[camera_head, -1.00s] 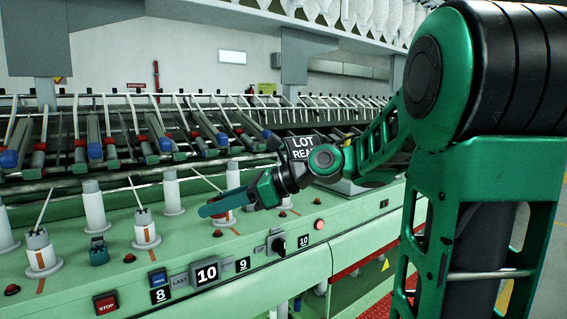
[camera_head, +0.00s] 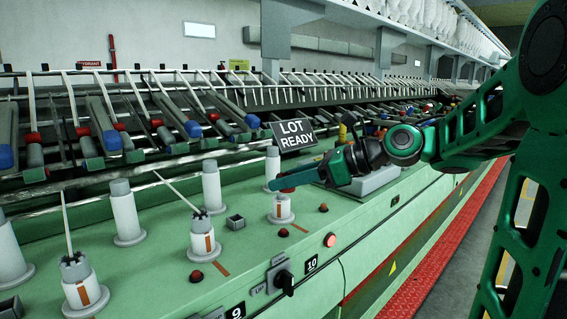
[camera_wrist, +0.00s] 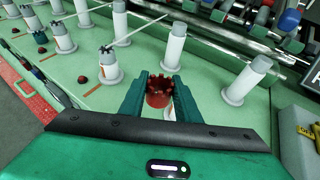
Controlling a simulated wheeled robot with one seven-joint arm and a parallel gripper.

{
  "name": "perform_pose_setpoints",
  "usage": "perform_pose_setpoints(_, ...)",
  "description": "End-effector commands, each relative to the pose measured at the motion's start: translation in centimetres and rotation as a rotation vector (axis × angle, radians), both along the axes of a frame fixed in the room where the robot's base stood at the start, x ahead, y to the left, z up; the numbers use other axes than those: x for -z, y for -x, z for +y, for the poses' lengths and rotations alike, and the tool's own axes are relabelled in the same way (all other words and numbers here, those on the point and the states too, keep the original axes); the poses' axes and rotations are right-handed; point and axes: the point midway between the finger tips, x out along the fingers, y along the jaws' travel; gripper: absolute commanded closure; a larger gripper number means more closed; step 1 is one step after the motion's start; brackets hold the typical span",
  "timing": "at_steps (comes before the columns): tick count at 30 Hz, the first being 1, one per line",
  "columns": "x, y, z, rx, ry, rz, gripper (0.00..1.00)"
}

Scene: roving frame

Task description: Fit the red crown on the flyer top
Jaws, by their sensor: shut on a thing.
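The red crown (camera_wrist: 159,98), a toothed ring, is held between the two green fingers of my gripper (camera_wrist: 159,88) in the wrist view. A white flyer top with an orange mark (camera_head: 281,214) stands on the green rail in the head view. My gripper (camera_head: 283,184) is just above it. A little white shows below the crown in the wrist view. The crown hides most of what lies beneath it, so I cannot tell whether they touch. In the head view the fingers largely hide the crown.
Neighbouring flyer tops (camera_head: 203,240) carry dark crowns and thin slanted rods. Tall white spindles (camera_head: 212,188) stand behind. A small dark block (camera_head: 235,222) and red domes (camera_head: 196,276) dot the rail. A "LOT READY" sign (camera_head: 295,136) stands close behind my gripper. A lit red button (camera_head: 330,240) is in front.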

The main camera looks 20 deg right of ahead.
Motion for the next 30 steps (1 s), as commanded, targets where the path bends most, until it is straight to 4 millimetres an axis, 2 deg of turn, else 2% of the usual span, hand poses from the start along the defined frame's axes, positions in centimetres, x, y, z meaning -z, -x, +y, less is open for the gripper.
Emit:
perform_pose_setpoints(8, -0.1, -0.5, -0.9, 0.004, 0.001, 0.001, 0.92)
perform_pose_setpoints(16, -1.3, -5.0, -1.5, -0.067, 0.000, 0.003, 0.92)
perform_pose_setpoints(21, -1.8, -6.8, -1.5, -0.096, -0.001, 0.000, 0.92)
perform_pose_setpoints(30, -1.9, -7.0, -1.5, -0.101, -0.002, 0.001, 0.92)
